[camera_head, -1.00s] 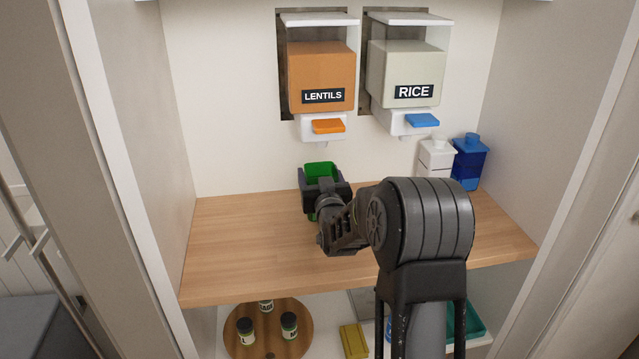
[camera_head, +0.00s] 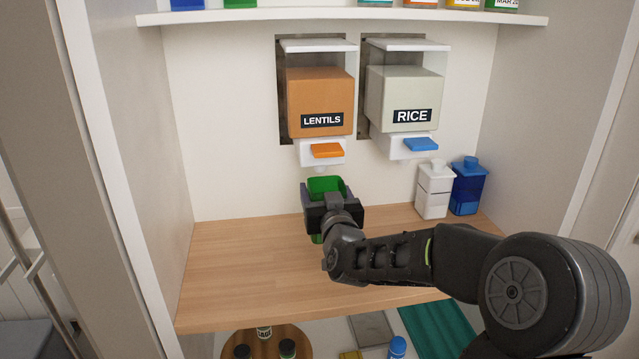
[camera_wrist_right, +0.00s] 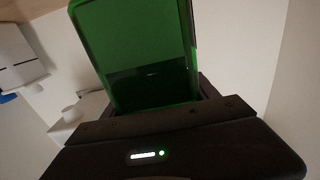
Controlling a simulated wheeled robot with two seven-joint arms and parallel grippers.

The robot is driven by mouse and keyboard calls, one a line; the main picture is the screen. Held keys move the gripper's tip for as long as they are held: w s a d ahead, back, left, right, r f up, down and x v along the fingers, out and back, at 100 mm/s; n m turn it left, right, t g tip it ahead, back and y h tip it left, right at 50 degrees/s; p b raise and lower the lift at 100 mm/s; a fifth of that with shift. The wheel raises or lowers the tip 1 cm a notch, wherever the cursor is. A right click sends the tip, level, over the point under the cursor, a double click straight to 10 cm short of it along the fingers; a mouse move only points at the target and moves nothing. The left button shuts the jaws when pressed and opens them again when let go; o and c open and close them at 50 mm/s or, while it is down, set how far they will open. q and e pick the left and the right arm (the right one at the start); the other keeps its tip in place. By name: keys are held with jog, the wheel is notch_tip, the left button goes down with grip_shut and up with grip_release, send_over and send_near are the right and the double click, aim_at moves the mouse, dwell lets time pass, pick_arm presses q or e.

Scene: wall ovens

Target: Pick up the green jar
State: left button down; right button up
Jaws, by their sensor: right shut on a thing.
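The green jar (camera_head: 326,185) is an open-topped, see-through green container under the lentils dispenser in the head view. My right gripper (camera_head: 328,207) is shut on it, with a dark finger on each side. In the right wrist view the green jar (camera_wrist_right: 137,55) fills the middle above the gripper body, and the fingertips are mostly hidden. The jar looks upright; its bottom is partly hidden behind my gripper, so I cannot tell whether it touches the wooden shelf (camera_head: 240,265). My left gripper is not in view.
The lentils dispenser (camera_head: 320,95) with an orange lever (camera_head: 327,150) hangs just above the jar. The rice dispenser (camera_head: 403,95) is to its right. A white jar (camera_head: 434,190) and a blue jar (camera_head: 467,188) stand at the right back. The shelf's left part is clear.

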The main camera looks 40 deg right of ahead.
jog(key=b+v, duration=0.3)
jog(key=v, duration=0.9)
jog(key=shift+b, duration=0.4)
jog(key=shift+r, duration=0.15)
